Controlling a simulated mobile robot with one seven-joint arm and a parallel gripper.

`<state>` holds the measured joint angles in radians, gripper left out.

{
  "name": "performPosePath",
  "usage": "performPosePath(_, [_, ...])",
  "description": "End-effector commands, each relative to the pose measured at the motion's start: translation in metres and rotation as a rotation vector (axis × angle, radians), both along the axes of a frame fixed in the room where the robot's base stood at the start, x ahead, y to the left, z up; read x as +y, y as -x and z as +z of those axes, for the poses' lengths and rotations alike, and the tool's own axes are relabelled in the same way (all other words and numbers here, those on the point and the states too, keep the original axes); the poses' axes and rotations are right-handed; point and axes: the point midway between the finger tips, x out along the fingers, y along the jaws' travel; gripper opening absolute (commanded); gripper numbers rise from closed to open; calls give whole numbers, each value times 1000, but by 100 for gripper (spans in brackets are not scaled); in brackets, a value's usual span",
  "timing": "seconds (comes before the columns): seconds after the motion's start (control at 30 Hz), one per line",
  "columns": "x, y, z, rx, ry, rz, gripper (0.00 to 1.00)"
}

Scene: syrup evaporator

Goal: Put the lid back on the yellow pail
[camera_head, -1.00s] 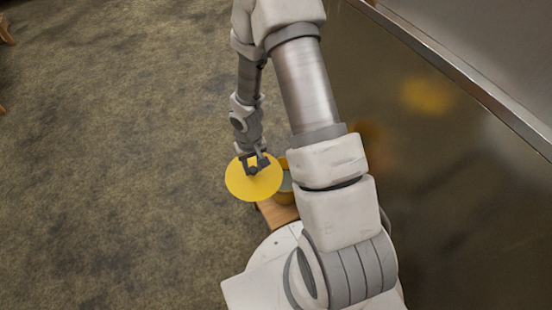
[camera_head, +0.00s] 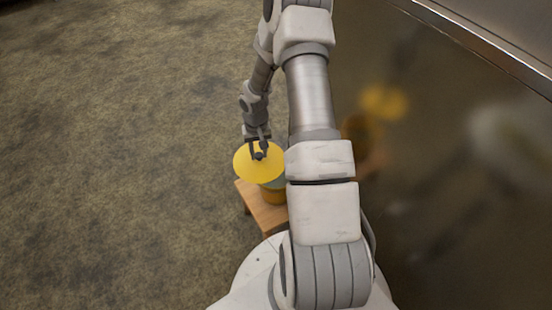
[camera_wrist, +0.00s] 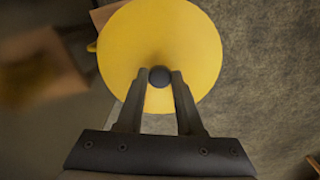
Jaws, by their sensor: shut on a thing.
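The yellow lid (camera_head: 248,170) is a round disc with a dark knob at its middle. My gripper (camera_head: 259,153) is shut on the knob and holds the lid roughly level. In the wrist view the lid (camera_wrist: 160,40) fills the upper middle, with the dark knob (camera_wrist: 159,77) between the fingertips. The yellow pail (camera_head: 274,195) stands on a small wooden stool, below and to the right of the lid in the head view. The lid covers part of its opening there, and my arm hides its right side. I cannot tell the gap between lid and pail.
The wooden stool (camera_head: 258,211) stands close to my base. A large shiny metal panel (camera_head: 440,190) rises on the right and mirrors the lid, pail and stool. A metal rim (camera_head: 480,45) runs along its top. Open floor (camera_head: 120,150) lies to the left.

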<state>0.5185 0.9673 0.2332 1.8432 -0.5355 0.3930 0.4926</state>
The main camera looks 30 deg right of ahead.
Motion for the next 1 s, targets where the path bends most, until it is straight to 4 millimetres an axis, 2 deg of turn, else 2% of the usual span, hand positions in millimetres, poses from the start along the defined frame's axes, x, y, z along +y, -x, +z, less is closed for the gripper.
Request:
performPosePath(0.03, [-14, -2, -18, -2, -1, -33, 0])
performPosePath(0.1, [-30, -3, -27, -2, -2, -70, 0])
performPosePath(0.2, [-49, -4, -38, -2, -4, -111, 0])
performPosePath(0.33, [-65, -4, -45, -3, -5, -146, 0])
performPosePath(0.67, [-71, -3, -54, -1, -6, -159, 0])
performPosePath(1.0, [-71, -3, -84, -1, -6, -160, 0])
